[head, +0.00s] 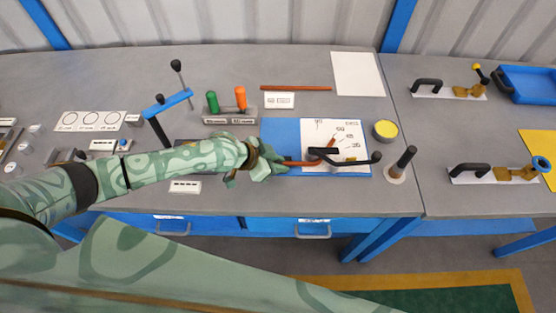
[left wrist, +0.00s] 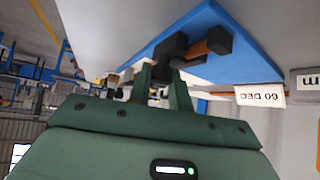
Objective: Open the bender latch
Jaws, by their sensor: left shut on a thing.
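The bender (head: 323,152) stands on a blue plate (head: 280,132) with a white printed sheet. It has a dark body, a short orange-brown piece and a dark handle reaching right to a black knob. My left gripper (head: 283,163) is at the bender's left side, shut, by an orange-brown bar that runs towards the body. In the left wrist view the fingers (left wrist: 166,82) meet a dark part of the bender (left wrist: 178,50), with an orange-brown cylinder beside it. The fingertips are partly hidden, and I cannot tell which part is the latch. My right gripper is not in view.
Green and orange handles (head: 226,101) stand in a block behind my left gripper. A blue-topped lever (head: 168,102) rises left of it. A yellow-topped round tin (head: 385,131) and a dark upright post (head: 403,160) stand right of the plate, near the bender's knob.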

